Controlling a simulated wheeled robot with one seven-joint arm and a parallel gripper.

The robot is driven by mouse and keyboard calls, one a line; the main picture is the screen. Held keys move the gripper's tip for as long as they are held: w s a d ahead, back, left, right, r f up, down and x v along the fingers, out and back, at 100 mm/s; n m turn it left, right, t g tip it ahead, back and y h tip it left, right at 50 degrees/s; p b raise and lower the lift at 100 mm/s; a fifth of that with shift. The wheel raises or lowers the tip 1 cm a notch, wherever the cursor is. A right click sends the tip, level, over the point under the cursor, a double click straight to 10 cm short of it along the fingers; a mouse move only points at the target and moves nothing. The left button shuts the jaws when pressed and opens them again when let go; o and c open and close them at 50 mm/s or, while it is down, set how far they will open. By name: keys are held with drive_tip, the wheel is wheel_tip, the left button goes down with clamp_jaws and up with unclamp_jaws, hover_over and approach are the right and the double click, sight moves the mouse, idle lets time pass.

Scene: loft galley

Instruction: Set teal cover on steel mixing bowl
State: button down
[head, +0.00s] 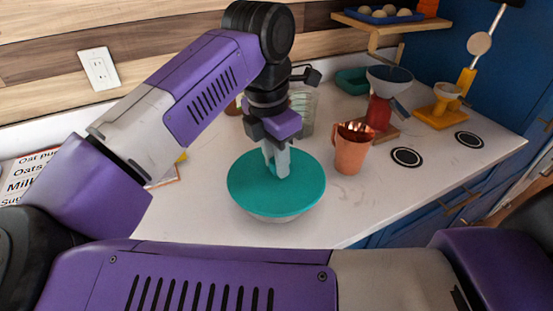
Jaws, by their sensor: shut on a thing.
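The teal cover (248,184) is a flat round disc in the middle of the head view. It lies over the top of the steel mixing bowl (275,216), of which only a pale lower strip shows below the cover's front edge. Whether the cover touches the rim all round cannot be told. My gripper (277,170) points down at the middle of the cover and is shut on it, at what seems to be its handle. The fingers hide most of that handle.
A copper mug (352,149) stands close to the right of the cover. Behind my gripper is a clear glass container (303,107). A red-based scale with a bowl (389,80) and a yellow stand (440,108) are further right. The front right counter (370,200) is clear.

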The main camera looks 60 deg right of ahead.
drive_tip(key=shift+f, duration=0.15)
drive_tip(key=c, duration=0.6)
unclamp_jaws()
drive_tip(key=shift+r, duration=0.2)
drive_tip(key=shift+r+p, duration=1.3)
drive_tip(key=shift+r, duration=2.15)
